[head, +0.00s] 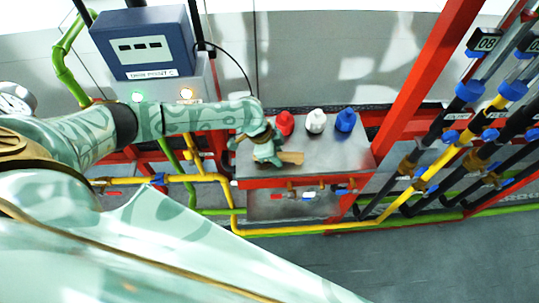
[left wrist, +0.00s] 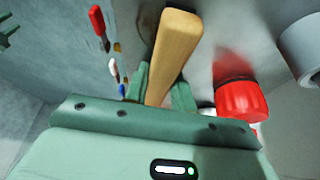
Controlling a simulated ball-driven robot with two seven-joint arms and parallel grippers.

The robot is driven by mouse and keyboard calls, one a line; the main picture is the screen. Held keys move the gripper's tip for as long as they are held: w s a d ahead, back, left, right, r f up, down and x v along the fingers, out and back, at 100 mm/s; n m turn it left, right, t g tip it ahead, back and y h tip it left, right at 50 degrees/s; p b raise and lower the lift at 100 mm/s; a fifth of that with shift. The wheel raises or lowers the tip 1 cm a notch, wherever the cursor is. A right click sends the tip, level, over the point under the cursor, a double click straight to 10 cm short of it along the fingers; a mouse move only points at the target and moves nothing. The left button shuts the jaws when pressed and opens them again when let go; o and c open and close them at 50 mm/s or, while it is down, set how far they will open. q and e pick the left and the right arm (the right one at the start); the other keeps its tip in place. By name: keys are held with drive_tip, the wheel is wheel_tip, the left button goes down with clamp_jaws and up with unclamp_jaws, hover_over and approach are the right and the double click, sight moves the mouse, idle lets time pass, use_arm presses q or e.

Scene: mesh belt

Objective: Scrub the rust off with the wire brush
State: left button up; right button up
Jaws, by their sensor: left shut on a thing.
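My left gripper (head: 268,156) is at the left part of a grey metal shelf top (head: 325,163). It is shut on a wooden handle, seen as the wire brush (head: 291,158), whose end sticks out to the right. In the left wrist view the pale wooden handle of the brush (left wrist: 177,45) stands out between the two green fingers of the gripper (left wrist: 160,88). The bristles are hidden, and I cannot tell whether they touch anything. No rust can be made out clearly. My right gripper is not in view.
Red (head: 285,123), white (head: 316,121) and blue (head: 345,120) capped bottles stand close behind and right of the gripper. The red cap (left wrist: 241,98) is near it in the left wrist view. A red post (head: 425,75) rises at right. Yellow pipes (head: 235,210) run below.

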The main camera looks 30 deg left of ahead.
sight(293, 154)
use_arm(q)
drive_tip(key=shift+w+d, duration=0.5)
drive_tip(key=shift+d, duration=0.3)
drive_tip(key=shift+w+d, duration=0.45)
drive_tip(key=shift+d, duration=0.35)
drive_tip(key=shift+w+d, duration=0.3)
drive_tip(key=shift+d, duration=0.15)
drive_tip(key=shift+s+a+p, duration=0.5)
drive_tip(key=shift+a, duration=0.25)
drive_tip(key=shift+s+a+p, duration=0.45)
drive_tip(key=shift+a+p, duration=0.05)
drive_tip(key=shift+a, duration=0.25)
drive_tip(key=shift+s+a+f+p, duration=0.1)
drive_tip(key=shift+s+a+p, duration=0.15)
drive_tip(key=shift+s+a, duration=0.4)
drive_tip(key=shift+s+a+p, duration=0.2)
drive_tip(key=shift+s+a, duration=0.1)
drive_tip(key=shift+a, duration=0.55)
drive_tip(key=shift+s+a, duration=0.2)
drive_tip(key=shift+f, duration=0.1)
wheel_tip(293, 154, up, 6)
drive_tip(key=p, duration=0.6)
drive_tip(key=shift+w, duration=0.15)
